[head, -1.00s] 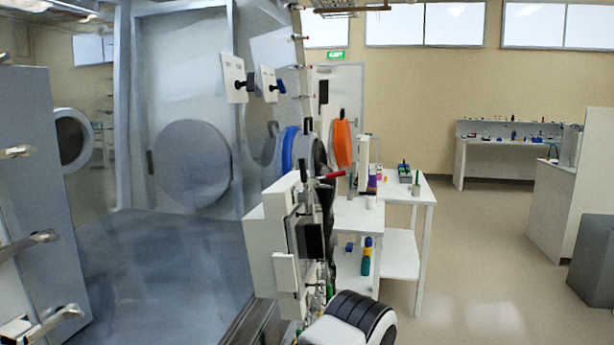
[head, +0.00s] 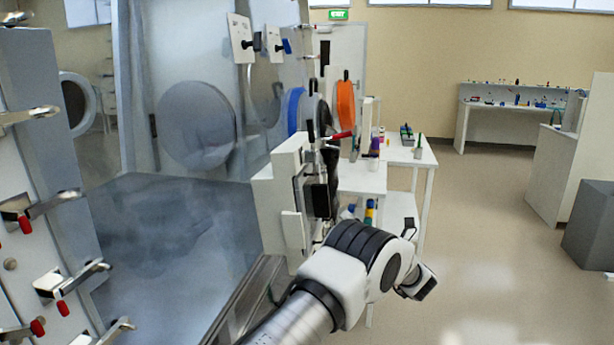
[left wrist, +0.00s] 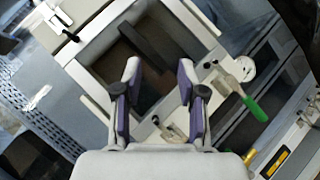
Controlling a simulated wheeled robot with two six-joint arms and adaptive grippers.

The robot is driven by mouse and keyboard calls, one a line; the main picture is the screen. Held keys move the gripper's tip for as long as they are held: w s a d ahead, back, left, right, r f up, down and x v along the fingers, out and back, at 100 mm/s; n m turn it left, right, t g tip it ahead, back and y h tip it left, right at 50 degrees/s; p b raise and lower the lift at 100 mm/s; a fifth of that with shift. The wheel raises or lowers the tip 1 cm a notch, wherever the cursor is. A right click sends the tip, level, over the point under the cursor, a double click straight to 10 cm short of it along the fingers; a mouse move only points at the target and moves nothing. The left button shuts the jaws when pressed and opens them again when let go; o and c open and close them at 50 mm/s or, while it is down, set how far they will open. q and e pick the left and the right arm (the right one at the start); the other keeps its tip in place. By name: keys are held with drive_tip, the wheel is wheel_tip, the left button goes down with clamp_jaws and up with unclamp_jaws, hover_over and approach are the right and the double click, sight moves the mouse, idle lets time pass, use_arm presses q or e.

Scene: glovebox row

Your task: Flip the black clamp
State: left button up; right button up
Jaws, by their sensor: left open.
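A clamp with an upright black handle (head: 311,122) stands at the top of the white box-like fixture (head: 283,205) in the head view, beside a clamp with a red handle (head: 341,136). In the left wrist view, a small black handle (left wrist: 71,36) lies at the upper left corner of a white frame; I cannot tell if it is the same clamp. My left gripper (left wrist: 160,68) is open and empty, its purple-padded fingers over the white frame. In the head view its arm comes up from the bottom; its fingers cannot be made out. My right gripper is not in view.
A green-handled clamp (left wrist: 254,108) is right of the fingers. Several red-tipped metal clamps (head: 63,292) line the left panel. The glass-walled glovebox (head: 170,240) is left of the fixture. A white table (head: 410,154) stands behind.

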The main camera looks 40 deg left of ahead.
use_arm(q)
drive_tip(key=s+r+n+g+h, duration=0.3)
drive_tip(key=r+n+g, duration=0.5)
drive_tip(key=r+n, duration=0.5)
drive_tip(key=n+h, duration=0.2)
approach(309, 126)
drive_tip(key=a, duration=0.3)
drive_tip(key=p+x, duration=0.1)
drive_tip(key=x, duration=0.5)
drive_tip(key=shift+s+a, duration=0.15)
drive_tip(key=shift+s, duration=0.05)
drive_tip(key=shift+s+a, duration=0.2)
drive_tip(key=shift+a, duration=0.2)
drive_tip(key=shift+w+f, duration=0.1)
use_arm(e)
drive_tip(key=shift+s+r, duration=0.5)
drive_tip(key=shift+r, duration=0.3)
use_arm(q)
drive_tip(key=shift+d, duration=0.1)
clamp_jaws()
